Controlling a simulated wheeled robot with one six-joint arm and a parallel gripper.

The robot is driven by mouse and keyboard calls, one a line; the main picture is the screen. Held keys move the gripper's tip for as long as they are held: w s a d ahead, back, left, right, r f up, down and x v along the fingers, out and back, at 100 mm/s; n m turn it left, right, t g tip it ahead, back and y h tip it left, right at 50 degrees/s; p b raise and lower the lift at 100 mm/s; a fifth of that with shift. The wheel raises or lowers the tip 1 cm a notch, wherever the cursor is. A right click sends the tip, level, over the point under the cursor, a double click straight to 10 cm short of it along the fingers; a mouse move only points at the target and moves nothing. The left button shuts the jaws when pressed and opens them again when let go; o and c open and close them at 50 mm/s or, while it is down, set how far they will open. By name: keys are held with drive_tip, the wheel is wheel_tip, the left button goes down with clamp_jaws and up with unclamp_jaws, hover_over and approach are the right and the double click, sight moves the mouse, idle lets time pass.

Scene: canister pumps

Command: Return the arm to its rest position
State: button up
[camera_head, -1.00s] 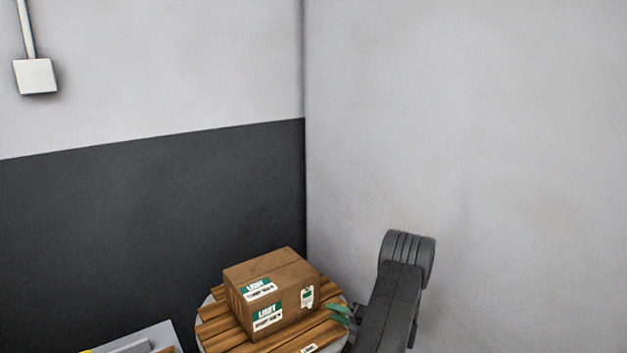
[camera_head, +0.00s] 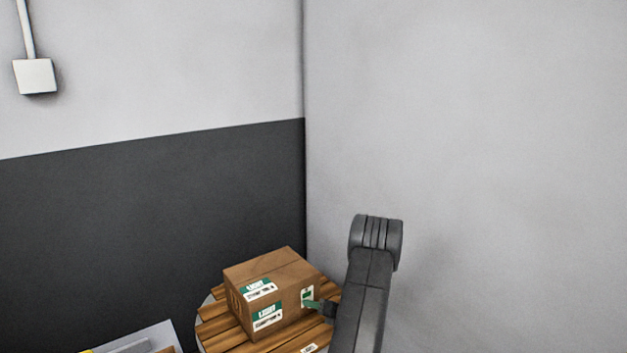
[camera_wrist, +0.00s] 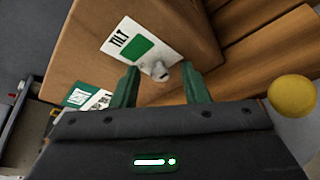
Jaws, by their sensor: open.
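My gripper (camera_head: 312,304) is at the right face of a brown cardboard box (camera_head: 262,277), over its white and green label in the head view. In the wrist view, my gripper (camera_wrist: 161,80) has its two green fingers apart. A small pale grey knob-like piece (camera_wrist: 158,70) shows between the fingertips, by the "TILT" label (camera_wrist: 137,42). I cannot tell whether the fingers touch it or the box. My arm reaches up from the bottom of the head view, right of the box.
The box sits on a round-edged wooden slatted top (camera_head: 222,328) near the room corner. A yellow rounded thing (camera_wrist: 292,95) is at the right of the wrist view. A grey tray-like surface (camera_head: 140,338) is at the lower left. The right wall stands behind my arm.

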drive_tip(key=n, duration=0.1)
drive_tip(key=n+h+b, duration=0.1)
drive_tip(key=shift+s+a+n+t+h, duration=0.1)
drive_tip(key=shift+a+n+t+h, duration=0.05)
drive_tip(key=shift+n+t+h, duration=0.2)
drive_tip(key=shift+s+a+n+t+h+b, duration=0.1)
drive_tip(key=shift+n+t+h+b, duration=0.25)
drive_tip(key=shift+n+b, duration=0.5)
drive_tip(key=n+h+b, duration=0.1)
drive_tip(key=b, duration=0.1)
drive_tip(key=n+t+h+b, duration=0.1)
drive_tip(key=b, duration=0.1)
drive_tip(key=shift+s+a+n+b, duration=0.15)
drive_tip(key=shift+a+n+b, duration=0.05)
drive_tip(key=shift+n+b, duration=0.6)
drive_tip(key=shift+b, duration=0.05)
drive_tip(key=shift+r+t, duration=0.2)
drive_tip(key=shift+t, duration=0.1)
